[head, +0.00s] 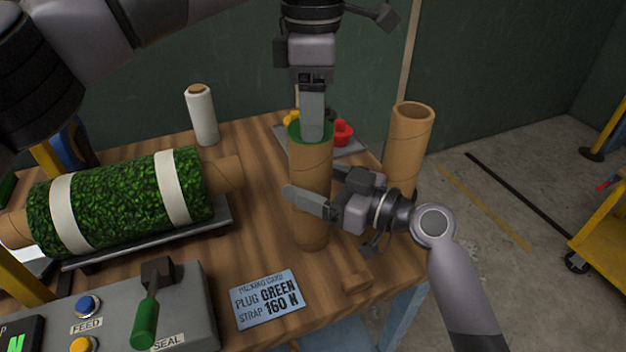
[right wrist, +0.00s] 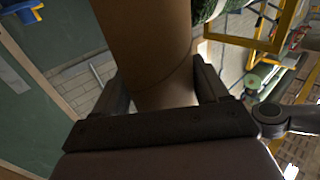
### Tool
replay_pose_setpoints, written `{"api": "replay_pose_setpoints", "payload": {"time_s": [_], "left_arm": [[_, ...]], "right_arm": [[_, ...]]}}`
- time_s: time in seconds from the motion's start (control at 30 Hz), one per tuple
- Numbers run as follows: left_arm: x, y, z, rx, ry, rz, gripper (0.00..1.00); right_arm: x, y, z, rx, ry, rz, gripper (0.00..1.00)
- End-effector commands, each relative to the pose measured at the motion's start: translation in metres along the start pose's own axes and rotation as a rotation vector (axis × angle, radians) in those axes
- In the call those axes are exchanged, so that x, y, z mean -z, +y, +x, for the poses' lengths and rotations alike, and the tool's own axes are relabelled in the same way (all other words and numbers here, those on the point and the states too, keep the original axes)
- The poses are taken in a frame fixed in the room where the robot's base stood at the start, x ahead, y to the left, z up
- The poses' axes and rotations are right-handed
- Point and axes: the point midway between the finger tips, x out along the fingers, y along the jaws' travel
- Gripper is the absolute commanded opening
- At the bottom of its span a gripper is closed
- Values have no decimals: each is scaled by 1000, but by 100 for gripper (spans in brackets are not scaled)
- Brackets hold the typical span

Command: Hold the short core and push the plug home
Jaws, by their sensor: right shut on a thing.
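The short core (head: 311,235), a brown cardboard tube, stands upright on the wooden table. My right gripper (head: 318,189) is shut around its middle, one finger across the near side. The right wrist view shows the core (right wrist: 145,45) between both fingers. The green plug (head: 296,131) is at the core's top opening; how deep it sits is hard to tell. My left gripper (head: 312,136) points straight down, fingers together, its tips over the plug and hiding its middle. They appear to touch it. The packing card (head: 267,299) reads plug green, strap 160 N.
A taller open tube (head: 410,135) stands right of the core. Behind the core, a grey tray (head: 356,147) holds red (head: 343,132) and yellow (head: 291,118) plugs. A strapped turf roll (head: 120,205), a white roll (head: 202,115) and a lever panel (head: 190,310) are at left.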

Motion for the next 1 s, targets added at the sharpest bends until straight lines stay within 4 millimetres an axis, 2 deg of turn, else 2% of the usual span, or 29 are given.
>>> {"api": "replay_pose_setpoints", "payload": {"time_s": [0.43, 0.77, 1.0], "left_arm": [[1, 1, -5, -4, -1, -4, 55], [0, 1, -53, -4, -1, -3, 55], [0, 1, -72, -2, -1, -4, 55]], "right_arm": [[1, -1, 0, 2, 2, 0, 34], [1, 0, 0, 2, 1, 0, 34], [1, 0, 0, 1, 1, 0, 34]]}}
